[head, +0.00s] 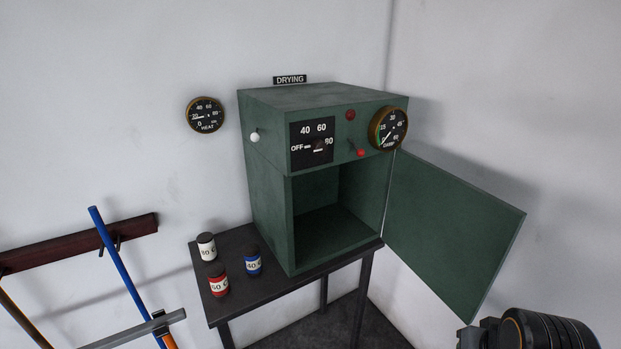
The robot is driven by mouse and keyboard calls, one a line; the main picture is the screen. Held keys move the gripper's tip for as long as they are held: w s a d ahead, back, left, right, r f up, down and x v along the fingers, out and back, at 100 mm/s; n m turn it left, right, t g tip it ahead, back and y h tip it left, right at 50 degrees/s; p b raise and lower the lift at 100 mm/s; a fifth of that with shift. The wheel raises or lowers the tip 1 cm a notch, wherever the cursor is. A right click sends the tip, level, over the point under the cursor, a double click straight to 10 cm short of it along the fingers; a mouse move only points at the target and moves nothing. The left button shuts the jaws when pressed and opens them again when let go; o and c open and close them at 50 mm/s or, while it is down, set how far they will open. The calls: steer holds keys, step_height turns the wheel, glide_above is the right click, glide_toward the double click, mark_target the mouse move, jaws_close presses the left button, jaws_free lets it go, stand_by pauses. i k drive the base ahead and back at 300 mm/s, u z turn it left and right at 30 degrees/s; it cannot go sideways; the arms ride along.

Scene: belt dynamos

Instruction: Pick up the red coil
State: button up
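The red coil is a small red can-shaped piece (218,280) with a dark top and a white label that seems to read 60 C. It stands upright on the dark table at the front left, left of the green cabinet. Part of my arm, dark with an orange ring, shows at the bottom right corner, far to the right of the red coil. Nothing touches the red coil from my side.
A white-labelled coil (206,247) stands just behind the red one, and a blue coil (253,261) to its right. The green drying cabinet (266,190) is empty, its door (450,232) swung open to the right. A blue pole (117,259) leans at left near the table (268,303).

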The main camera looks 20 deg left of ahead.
mark_target(215, 273)
steer(key=u, duration=1.05)
steer(key=i, duration=0.95)
steer(key=u, duration=3)
